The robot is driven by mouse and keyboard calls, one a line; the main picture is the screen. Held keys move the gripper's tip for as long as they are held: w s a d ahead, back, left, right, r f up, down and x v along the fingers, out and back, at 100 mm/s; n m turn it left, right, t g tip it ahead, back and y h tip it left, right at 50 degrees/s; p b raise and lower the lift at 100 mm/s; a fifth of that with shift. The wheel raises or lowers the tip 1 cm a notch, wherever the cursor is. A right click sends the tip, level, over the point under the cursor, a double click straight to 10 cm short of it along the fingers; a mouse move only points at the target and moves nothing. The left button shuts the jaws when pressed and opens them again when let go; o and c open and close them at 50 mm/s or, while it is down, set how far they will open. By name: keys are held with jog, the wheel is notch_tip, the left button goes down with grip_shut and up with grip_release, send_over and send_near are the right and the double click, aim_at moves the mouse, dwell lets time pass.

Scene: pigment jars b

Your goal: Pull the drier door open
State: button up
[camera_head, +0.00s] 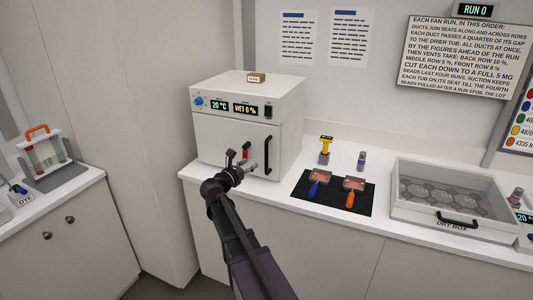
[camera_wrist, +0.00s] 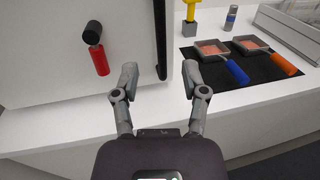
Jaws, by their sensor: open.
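The drier (camera_head: 246,125) is a white box on the counter, with a display reading 20 °C and WET 0 %. Its front door (camera_head: 215,137) looks shut. A black upright bar handle (camera_head: 268,155) is at the door's right side; it also shows in the wrist view (camera_wrist: 161,40). A red and black latch-like part (camera_wrist: 100,60) sits left of the handle. My gripper (camera_wrist: 158,76) is open and empty. In the wrist view the handle's lower end appears between its fingertips; I cannot tell whether they touch it. In the head view my gripper (camera_head: 243,168) is in front of the door.
A black mat (camera_head: 310,208) with two pans lies right of the drier. A yellow-topped tool (camera_head: 325,148) and a small vial (camera_head: 361,160) stand behind it. A dry box (camera_head: 447,212) is farther right. A small wooden block (camera_head: 256,78) sits on the drier. Counter in front of the drier is narrow.

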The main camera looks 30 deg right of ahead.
jog(key=x, duration=1.1)
jog(key=shift+w+d, duration=0.1)
jog(key=shift+d, duration=0.1)
jog(key=shift+c, duration=0.2)
grip_shut()
